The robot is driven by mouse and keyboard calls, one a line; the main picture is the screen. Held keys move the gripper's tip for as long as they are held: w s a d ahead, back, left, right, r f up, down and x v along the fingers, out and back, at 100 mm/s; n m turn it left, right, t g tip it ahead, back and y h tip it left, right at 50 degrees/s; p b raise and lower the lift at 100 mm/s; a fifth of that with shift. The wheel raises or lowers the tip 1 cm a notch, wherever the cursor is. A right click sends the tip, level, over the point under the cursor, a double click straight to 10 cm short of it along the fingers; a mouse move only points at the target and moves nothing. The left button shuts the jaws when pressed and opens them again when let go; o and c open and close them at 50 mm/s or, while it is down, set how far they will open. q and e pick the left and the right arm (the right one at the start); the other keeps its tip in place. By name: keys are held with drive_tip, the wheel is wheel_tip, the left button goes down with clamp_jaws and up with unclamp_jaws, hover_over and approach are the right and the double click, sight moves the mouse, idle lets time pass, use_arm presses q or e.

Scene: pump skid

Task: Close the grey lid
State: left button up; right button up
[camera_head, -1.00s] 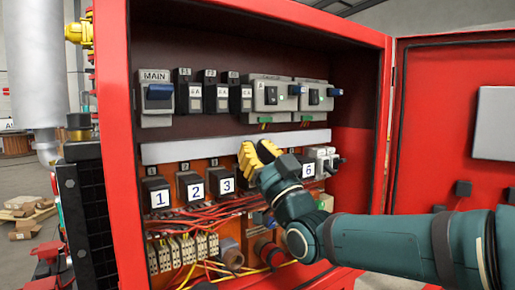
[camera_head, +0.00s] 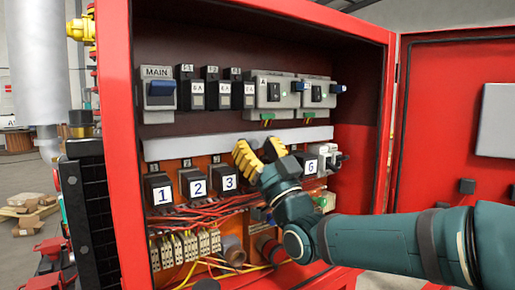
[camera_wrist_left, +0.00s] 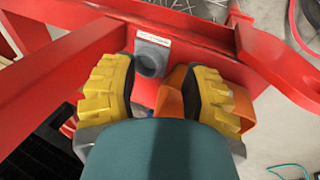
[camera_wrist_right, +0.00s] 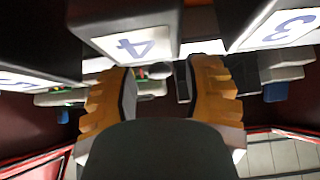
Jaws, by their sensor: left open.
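In the left wrist view my left gripper (camera_wrist_left: 161,92) is open, with its yellow fingers wide apart. A grey fitting with a dark round opening (camera_wrist_left: 150,60) sits on a red frame ahead of the fingers, under a small white label. I cannot tell whether it bears the grey lid. An orange part (camera_wrist_left: 172,92) lies between the fingers, close to the right one. In the head view my right gripper (camera_head: 260,153) is inside the red cabinet, in front of the numbered blocks, with its fingers apart. In the right wrist view the block marked 4 (camera_wrist_right: 130,35) is near its fingers.
The red cabinet (camera_head: 116,130) holds switches, the MAIN switch (camera_head: 159,92), numbered blocks and loose wires (camera_head: 215,212). Its red door (camera_head: 440,110) stands open at the right. In the left wrist view red beams (camera_wrist_left: 275,60) surround the gripper; a teal cable (camera_wrist_left: 290,170) lies on the floor.

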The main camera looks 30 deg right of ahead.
drive_tip(key=shift+s+f, duration=0.1)
drive_tip(key=shift+s, duration=0.05)
drive_tip(key=v, duration=1.1)
drive_tip(key=shift+s+f, duration=0.2)
drive_tip(key=shift+s, duration=0.1)
